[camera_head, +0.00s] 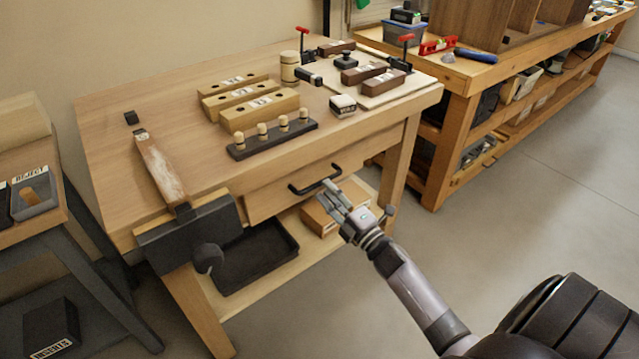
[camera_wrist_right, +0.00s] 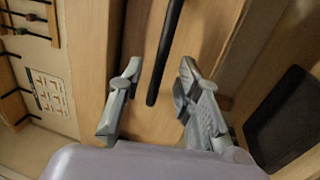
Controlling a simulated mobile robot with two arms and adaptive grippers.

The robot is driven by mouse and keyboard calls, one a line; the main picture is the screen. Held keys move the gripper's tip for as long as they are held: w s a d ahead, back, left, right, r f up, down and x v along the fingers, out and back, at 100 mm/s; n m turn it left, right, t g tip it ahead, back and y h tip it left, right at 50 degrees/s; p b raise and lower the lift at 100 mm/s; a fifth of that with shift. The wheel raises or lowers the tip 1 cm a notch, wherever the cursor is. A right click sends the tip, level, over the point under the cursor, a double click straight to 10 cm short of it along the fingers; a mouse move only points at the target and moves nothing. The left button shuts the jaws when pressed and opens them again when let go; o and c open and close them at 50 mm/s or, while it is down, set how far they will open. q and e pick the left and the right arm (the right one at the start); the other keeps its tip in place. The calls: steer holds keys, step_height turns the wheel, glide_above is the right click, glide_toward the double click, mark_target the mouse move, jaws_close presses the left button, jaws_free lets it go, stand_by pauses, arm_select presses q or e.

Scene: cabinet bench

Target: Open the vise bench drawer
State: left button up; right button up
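The vise bench (camera_head: 115,90) has a wooden drawer (camera_head: 268,203) under its top, beside the vise (camera_head: 190,232). The drawer looks shut. Its black bar handle (camera_head: 316,184) is on the front. My right gripper (camera_head: 337,197) is just in front of the handle, near its right part. In the right wrist view the gripper (camera_wrist_right: 158,78) has its two fingers spread apart, with the black handle (camera_wrist_right: 168,50) between them in the picture. Neither finger visibly touches the handle. My left gripper is not in view.
A black tray (camera_head: 250,262) and a cardboard box (camera_head: 322,214) are on the shelf below the drawer. Wooden blocks (camera_head: 258,110) and a peg rack (camera_head: 272,140) stand on the top. Another bench (camera_head: 455,85) is behind right. The floor (camera_head: 520,220) at right is clear.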

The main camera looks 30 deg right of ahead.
mark_target(320, 184)
steer(key=shift+x, duration=2.2)
steer(key=shift+f, duration=0.1)
jaws_close()
